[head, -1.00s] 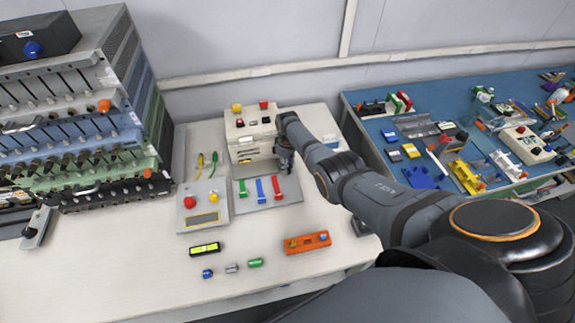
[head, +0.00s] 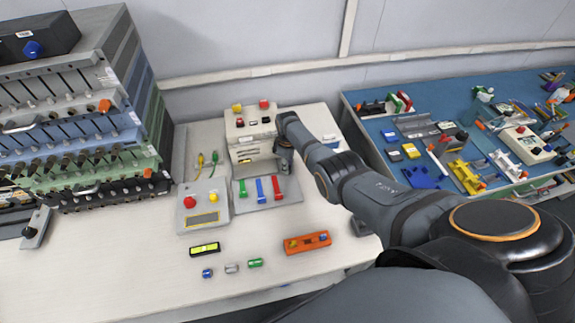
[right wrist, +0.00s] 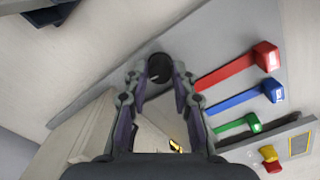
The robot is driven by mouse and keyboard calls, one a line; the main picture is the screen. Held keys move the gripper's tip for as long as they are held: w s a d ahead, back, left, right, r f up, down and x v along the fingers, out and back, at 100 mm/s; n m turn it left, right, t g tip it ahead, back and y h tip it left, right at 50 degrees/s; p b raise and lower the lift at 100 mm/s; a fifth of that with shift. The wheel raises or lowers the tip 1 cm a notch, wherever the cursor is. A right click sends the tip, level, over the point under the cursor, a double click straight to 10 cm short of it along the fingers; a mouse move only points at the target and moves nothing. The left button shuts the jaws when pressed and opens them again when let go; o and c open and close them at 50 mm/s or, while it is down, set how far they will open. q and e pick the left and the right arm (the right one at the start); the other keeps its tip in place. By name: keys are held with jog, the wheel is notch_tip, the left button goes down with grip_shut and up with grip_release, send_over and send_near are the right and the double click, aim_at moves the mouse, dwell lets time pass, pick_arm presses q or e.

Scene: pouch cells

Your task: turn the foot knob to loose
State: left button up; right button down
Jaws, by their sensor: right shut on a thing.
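The foot knob (right wrist: 159,67) is a small round black knob with a pale line on its face. It stands on a grey plate (right wrist: 205,50), beside the red, blue and green levers. My right gripper (right wrist: 160,74) has its two fingertips on either side of the knob and is shut on it. In the head view my right gripper (head: 286,163) points down at the plate's back right corner, and it hides the knob there. I cannot read any loose or tight mark. My left gripper is not in view.
Red (head: 277,188), blue (head: 260,190) and green (head: 243,188) levers lie close by on the plate. A beige box (head: 247,128) stands behind it. A grey control box (head: 203,208) is to the left. An orange block (head: 307,242) and several small cylinders lie in front.

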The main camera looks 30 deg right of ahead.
jog(key=c, duration=1.1)
grip_release()
notch_tip(320, 180, up, 12)
